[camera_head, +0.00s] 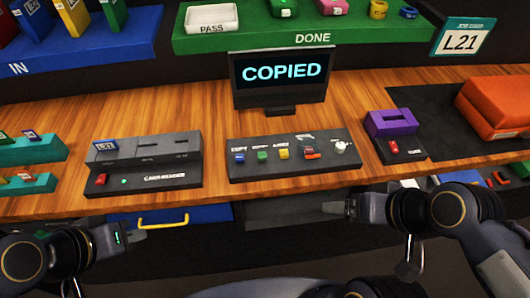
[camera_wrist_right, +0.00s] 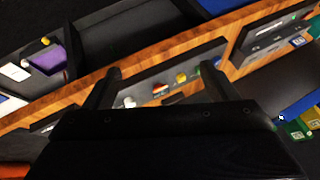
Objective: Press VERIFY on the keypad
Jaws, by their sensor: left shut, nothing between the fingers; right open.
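The keypad (camera_head: 294,168) is a dark grey panel at the middle of the wooden desk. My left gripper (camera_head: 142,235) is shut and empty, below the desk's front edge. My right gripper (camera_head: 338,208) is before the keypad's front right; in the right wrist view its fingers (camera_wrist_right: 158,72) are spread, with the keypad beyond them.
A card reader (camera_head: 144,160) with a card stands left of the keypad. A purple device (camera_head: 390,122) with a red button stands right. An orange box (camera_head: 497,105) lies at far right. A blue drawer (camera_head: 190,216) with a yellow handle is below the desk. Bare wood separates the devices.

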